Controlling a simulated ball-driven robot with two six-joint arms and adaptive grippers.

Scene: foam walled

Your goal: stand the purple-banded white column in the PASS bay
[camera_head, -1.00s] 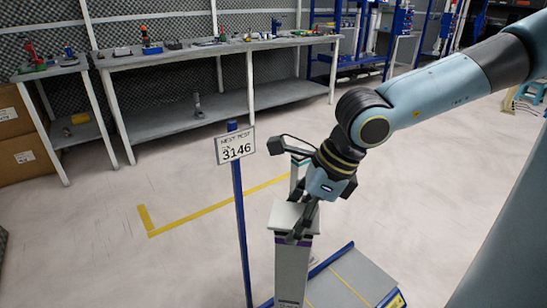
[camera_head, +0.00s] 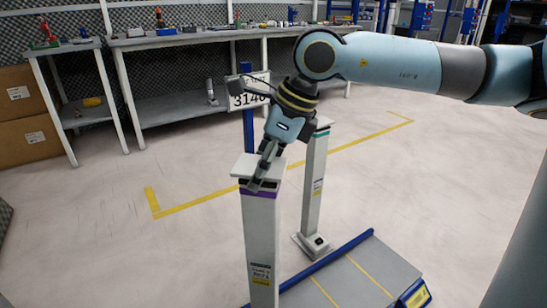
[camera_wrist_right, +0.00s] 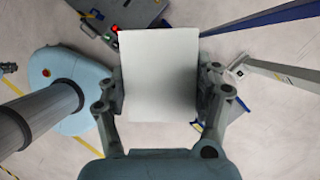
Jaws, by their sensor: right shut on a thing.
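The white column (camera_head: 262,245) with a purple band near its top is upright in the head view, its foot cut off by the bottom edge. My right gripper (camera_head: 260,175) is shut on its top end. In the wrist view the column's pale square top (camera_wrist_right: 158,75) sits between the two fingers of my right gripper (camera_wrist_right: 160,95). A second white column (camera_head: 313,190), with a teal band, stands on the floor just behind and to the right, apart from the held one. My left gripper is not in view. I see no PASS label.
A grey platform (camera_head: 345,280) with blue edging and yellow lines lies at the lower right. A blue post (camera_head: 249,130) with a sign (camera_head: 245,100) stands behind my gripper. Yellow floor tape (camera_head: 200,201) runs behind the columns. Benches (camera_head: 185,42) line the back; open floor lies left.

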